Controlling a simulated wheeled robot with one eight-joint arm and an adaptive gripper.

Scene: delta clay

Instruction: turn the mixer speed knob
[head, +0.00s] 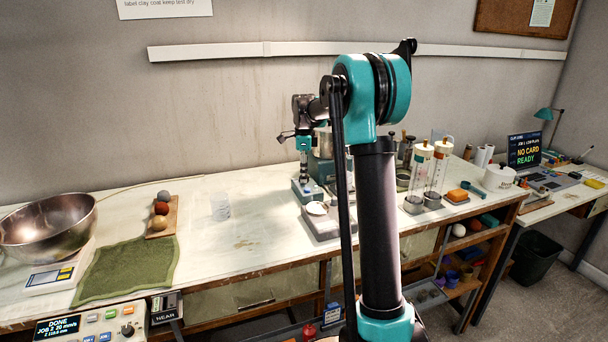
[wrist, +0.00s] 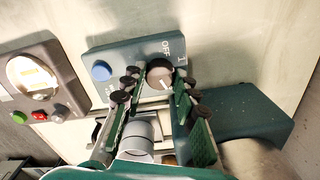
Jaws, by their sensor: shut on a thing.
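The mixer (head: 323,172) stands at the back of the bench in the head view, partly hidden behind my arm. In the wrist view its teal control panel (wrist: 120,58) has a blue button (wrist: 101,71) and a round grey-brown speed knob (wrist: 160,69) beside an "OFF" mark. A pale pointer line on the knob slants toward the lower right. My gripper (wrist: 157,78) is shut on the knob, with a finger on each side. In the head view my gripper (head: 304,178) reaches down to the panel; the knob is hidden there.
A grey scale (wrist: 42,85) with a round pan and red and green buttons sits left of the mixer panel. In the head view, a clear beaker (head: 220,206) stands to the left, and two clear tubes (head: 418,178) stand to the right. The bench front is mostly clear.

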